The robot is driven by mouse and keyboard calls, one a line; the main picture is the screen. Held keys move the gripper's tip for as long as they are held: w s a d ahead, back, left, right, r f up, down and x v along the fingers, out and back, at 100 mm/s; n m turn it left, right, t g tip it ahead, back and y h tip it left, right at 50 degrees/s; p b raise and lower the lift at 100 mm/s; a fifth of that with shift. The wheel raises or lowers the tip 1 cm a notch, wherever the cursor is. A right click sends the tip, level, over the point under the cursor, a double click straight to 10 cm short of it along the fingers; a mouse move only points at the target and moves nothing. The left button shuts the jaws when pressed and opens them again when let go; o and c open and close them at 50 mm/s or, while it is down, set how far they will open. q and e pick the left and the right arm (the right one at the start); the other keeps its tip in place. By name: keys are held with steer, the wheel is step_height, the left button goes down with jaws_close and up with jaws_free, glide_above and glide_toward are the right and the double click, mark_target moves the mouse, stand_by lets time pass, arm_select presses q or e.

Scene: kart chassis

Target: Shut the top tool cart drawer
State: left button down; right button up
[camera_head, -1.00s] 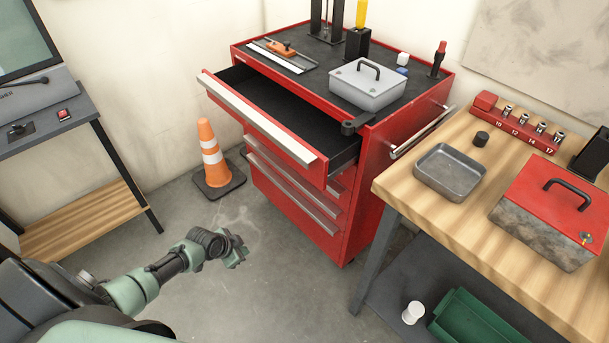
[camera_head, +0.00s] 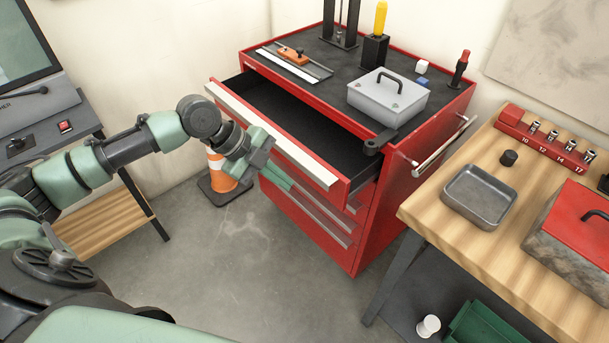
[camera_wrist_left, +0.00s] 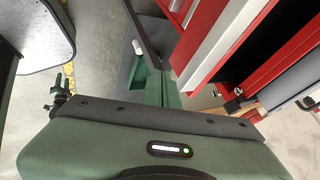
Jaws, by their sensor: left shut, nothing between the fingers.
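The red tool cart (camera_head: 372,215) has its top drawer (camera_head: 330,178) pulled far out. The drawer's black inside looks empty, and a silver strip (camera_head: 270,135) runs along its front edge. The drawers below look shut. My left gripper (camera_head: 280,179) has its fingers shut and empty. It is at the left of the cart, below the strip in the picture; whether it touches the front I cannot tell. In the left wrist view the green fingers (camera_wrist_left: 158,88) point toward red fronts with silver strips (camera_wrist_left: 220,40). My right gripper is not in view.
A grey metal box (camera_head: 385,100) and small tools stand on the cart top. A wooden bench (camera_head: 425,212) with a grey tray (camera_head: 480,196) is close on the right. An orange cone (camera_head: 222,166) is partly hidden behind my left wrist. The floor before the cart is clear.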

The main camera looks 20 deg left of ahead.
arm_select(q)
steer(key=w+d+f+p, duration=0.1)
steer(key=w+d+f, duration=0.1)
steer(key=w+d, duration=0.1)
steer(key=shift+w+d+f, duration=0.25)
steer(key=shift+w+f, duration=0.15)
steer(key=shift+w, duration=0.45)
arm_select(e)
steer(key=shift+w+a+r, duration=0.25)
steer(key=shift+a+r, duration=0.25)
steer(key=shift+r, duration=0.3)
arm_select(q)
steer(key=shift+w, duration=0.1)
